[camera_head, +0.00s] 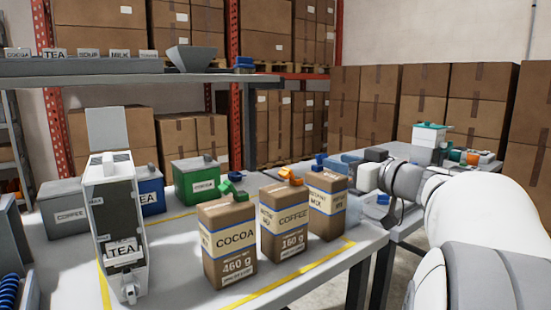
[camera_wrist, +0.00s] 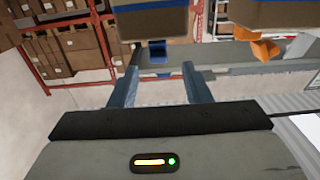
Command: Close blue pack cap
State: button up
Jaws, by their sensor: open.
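The mix pack (camera_head: 328,208) is a brown carton with a pale label band, standing at the right end of a row of three packs. Its blue cap (camera_head: 320,163) is on top, with a part that seems raised; its exact angle is unclear. My gripper (camera_head: 345,162) is just right of the cap at about its height, its fingers apart. In the wrist view, which looks upside down, the pack (camera_wrist: 152,20) is at the top. The blue cap (camera_wrist: 156,52) shows between and just beyond my open fingertips (camera_wrist: 160,68). I see no contact.
The coffee pack (camera_head: 284,222) with an orange cap (camera_head: 290,177) stands close to the left; the cocoa pack (camera_head: 229,245) with a green cap is beyond it. A tea dispenser (camera_head: 115,225) stands farther left. Another table (camera_head: 437,182) is at right.

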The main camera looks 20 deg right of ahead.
aim_at(329, 175)
jog(key=shift+x, duration=2)
jog(key=shift+d, duration=0.1)
jog(key=shift+c, duration=0.4)
